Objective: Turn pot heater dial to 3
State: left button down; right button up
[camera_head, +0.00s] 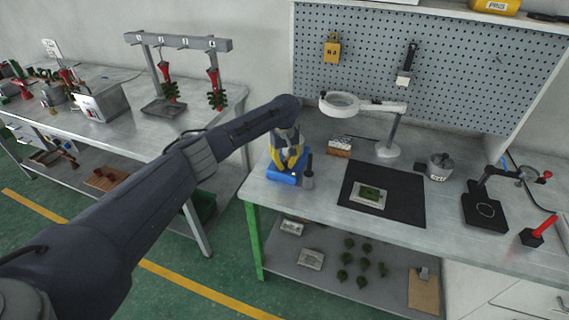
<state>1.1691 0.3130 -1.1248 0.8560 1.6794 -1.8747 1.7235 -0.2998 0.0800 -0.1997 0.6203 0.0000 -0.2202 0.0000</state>
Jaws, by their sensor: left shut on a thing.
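A small blue unit (283,178) stands at the left end of the right-hand workbench. It seems to be the heater, but its dial and markings are too small and covered to read. My left gripper (291,165), with yellow fingers, reaches down over the unit from above. Its fingers are shut on a small part at the top or front of the unit. That part is hidden between the fingers, so its setting cannot be told. My right gripper is not in view.
A dark cylinder (308,175) stands close to the right of the blue unit. A magnifier lamp (388,148), a black mat (405,205) with a green board, and a grey pot (440,165) are further right. A second bench (130,118) with red tools is at left.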

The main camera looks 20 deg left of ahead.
pick_arm(q)
jog(key=m, duration=0.8)
jog(key=shift+m, duration=0.3)
jog(key=m, duration=0.4)
jog(key=shift+m, duration=2.1)
jog(key=c, duration=1.1)
grip_release()
jog(key=shift+r, duration=0.1)
